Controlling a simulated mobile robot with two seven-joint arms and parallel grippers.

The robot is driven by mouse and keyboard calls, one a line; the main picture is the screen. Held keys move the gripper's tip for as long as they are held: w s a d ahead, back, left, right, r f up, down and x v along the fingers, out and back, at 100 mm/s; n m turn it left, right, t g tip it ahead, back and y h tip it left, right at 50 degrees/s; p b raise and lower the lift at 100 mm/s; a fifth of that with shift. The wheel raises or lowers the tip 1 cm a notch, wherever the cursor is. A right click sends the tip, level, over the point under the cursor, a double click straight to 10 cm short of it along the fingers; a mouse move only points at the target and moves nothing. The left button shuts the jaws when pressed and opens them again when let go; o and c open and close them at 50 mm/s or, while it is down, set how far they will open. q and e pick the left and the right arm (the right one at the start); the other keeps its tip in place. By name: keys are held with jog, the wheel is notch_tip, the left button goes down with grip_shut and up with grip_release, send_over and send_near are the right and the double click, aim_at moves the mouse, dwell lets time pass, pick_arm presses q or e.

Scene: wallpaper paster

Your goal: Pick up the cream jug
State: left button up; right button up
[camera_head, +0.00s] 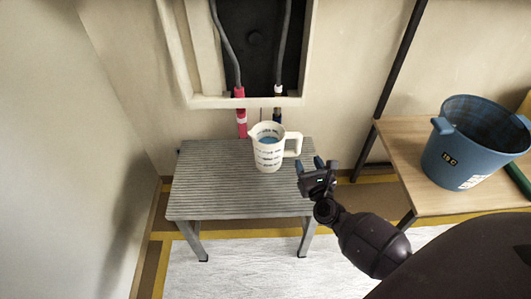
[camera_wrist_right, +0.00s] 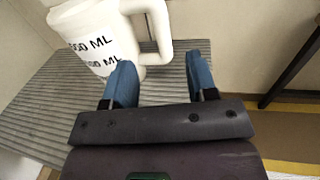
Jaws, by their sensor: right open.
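The cream jug (camera_head: 266,152) stands upright on a grey slatted stool (camera_head: 205,190). It has printed volume marks, a blue inside, and a handle on its right side. My right gripper (camera_head: 310,164) is open, just right of the handle and a little toward the front. In the right wrist view the jug (camera_wrist_right: 90,38) is at the upper left, and its handle (camera_wrist_right: 160,28) hangs just beyond the blue fingertips (camera_wrist_right: 160,78). Nothing shows between the fingers but stool slats and the handle's lower end beyond them. My left gripper is not in view.
A blue bucket (camera_head: 468,150) stands on a wooden table (camera_head: 410,165) to the right, with a dark post at its left edge. A wall recess with pipes (camera_head: 240,105) is behind the stool. A wall closes the left side; the floor in front is clear.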

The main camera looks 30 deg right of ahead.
aim_at(300, 145)
jog(key=b+x, duration=0.1)
jog(key=x, duration=0.7)
jog(key=shift+w+d+f, duration=0.2)
jog(key=shift+w+d, duration=0.05)
jog(key=shift+w+d+r, duration=0.1)
jog(key=shift+w+d, duration=0.1)
jog(key=shift+w, duration=0.3)
jog(key=shift+c, duration=0.3)
grip_shut()
jog(key=shift+r, duration=0.1)
